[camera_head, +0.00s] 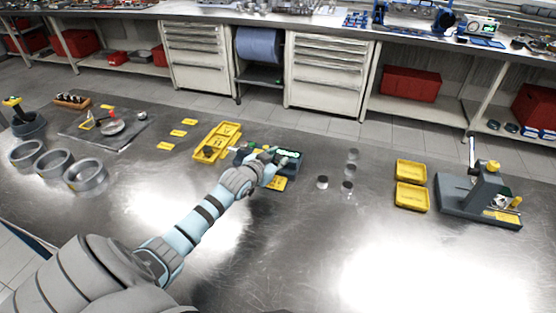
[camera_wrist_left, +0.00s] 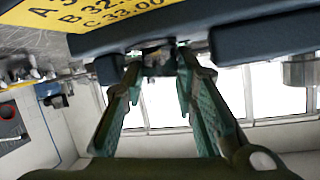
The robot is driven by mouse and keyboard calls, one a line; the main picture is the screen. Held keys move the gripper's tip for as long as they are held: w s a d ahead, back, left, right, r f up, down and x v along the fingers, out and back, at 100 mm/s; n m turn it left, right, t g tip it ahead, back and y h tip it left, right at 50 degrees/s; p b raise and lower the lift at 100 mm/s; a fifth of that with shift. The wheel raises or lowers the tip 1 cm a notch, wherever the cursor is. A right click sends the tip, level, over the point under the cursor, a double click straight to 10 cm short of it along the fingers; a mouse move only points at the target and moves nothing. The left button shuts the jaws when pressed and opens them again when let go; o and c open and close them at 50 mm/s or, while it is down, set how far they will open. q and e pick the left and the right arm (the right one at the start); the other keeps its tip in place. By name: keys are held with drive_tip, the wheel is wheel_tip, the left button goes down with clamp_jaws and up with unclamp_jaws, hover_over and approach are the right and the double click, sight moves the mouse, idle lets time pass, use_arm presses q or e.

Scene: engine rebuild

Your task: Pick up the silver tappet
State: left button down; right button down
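Several small silver cylinders, which look like tappets, stand on the metal bench right of centre in the head view; the nearest left one (camera_head: 322,182) is apart from the others, such as one at the front (camera_head: 348,187). My left gripper (camera_head: 283,160) is at a dark block with a small green display (camera_head: 294,154), left of those cylinders. In the left wrist view its teal fingers (camera_wrist_left: 159,62) are apart, with a small greyish metal piece (camera_wrist_left: 158,60) between or just beyond the tips. Contact with it is unclear. My right gripper is out of view.
A yellow tray (camera_head: 216,142) lies left of the block, and a yellow label (camera_head: 277,184) in front. Two yellow trays (camera_head: 411,183) and a grey lever fixture (camera_head: 480,195) stand at right. Metal rings (camera_head: 85,175) stand at left. The right foreground is clear.

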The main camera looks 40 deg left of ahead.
sight(277, 159)
use_arm(q)
drive_tip(key=shift+r, duration=0.1)
wheel_tip(277, 159, up, 20)
drive_tip(key=p, duration=0.2)
drive_tip(key=shift+p, duration=0.4)
